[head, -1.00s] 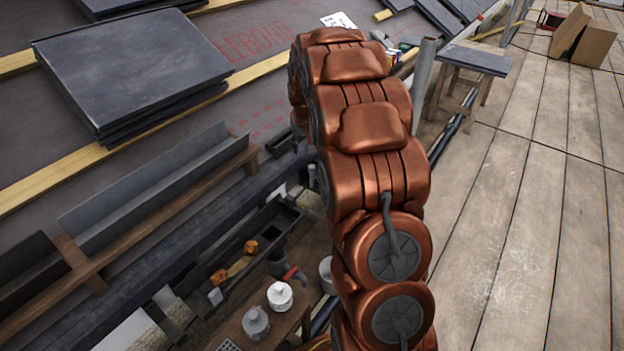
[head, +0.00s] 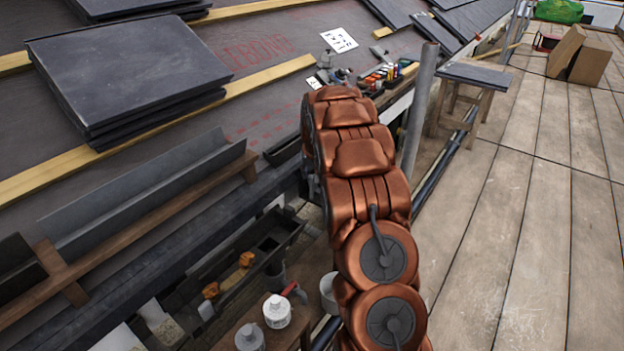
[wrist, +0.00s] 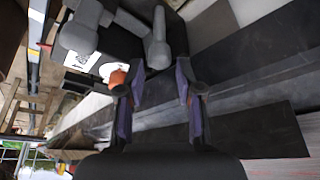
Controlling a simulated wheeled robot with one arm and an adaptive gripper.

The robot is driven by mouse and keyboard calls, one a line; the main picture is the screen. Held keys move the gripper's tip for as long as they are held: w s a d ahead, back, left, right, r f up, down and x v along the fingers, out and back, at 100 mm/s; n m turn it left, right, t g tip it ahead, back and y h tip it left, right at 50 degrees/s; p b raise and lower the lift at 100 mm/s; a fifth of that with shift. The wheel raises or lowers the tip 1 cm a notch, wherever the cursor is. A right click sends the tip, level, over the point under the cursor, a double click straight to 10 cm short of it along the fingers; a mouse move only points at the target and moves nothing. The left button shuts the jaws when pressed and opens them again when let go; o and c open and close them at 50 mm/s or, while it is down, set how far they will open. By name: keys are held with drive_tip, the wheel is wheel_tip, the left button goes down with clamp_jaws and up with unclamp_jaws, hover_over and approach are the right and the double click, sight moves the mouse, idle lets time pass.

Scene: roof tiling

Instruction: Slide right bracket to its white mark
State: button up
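I cannot pick out the right bracket or its white mark with certainty in either view. In the head view my arm covers the eave beyond it, and my gripper is hidden there. Long dark and grey strips run behind the fingers. A small orange piece (wrist: 118,78) shows beside the left finger; I cannot tell what it belongs to.
A slate stack (head: 130,75) lies on the roof beside wooden battens. A grey gutter length (head: 150,195) rests on a brown wooden rack. White tubs (head: 277,311) stand at the bottom. A small trestle (head: 470,85) stands at right; the plank deck (head: 530,220) is mostly clear.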

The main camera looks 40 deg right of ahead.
drive_tip(key=shift+x, duration=1.05)
clamp_jaws()
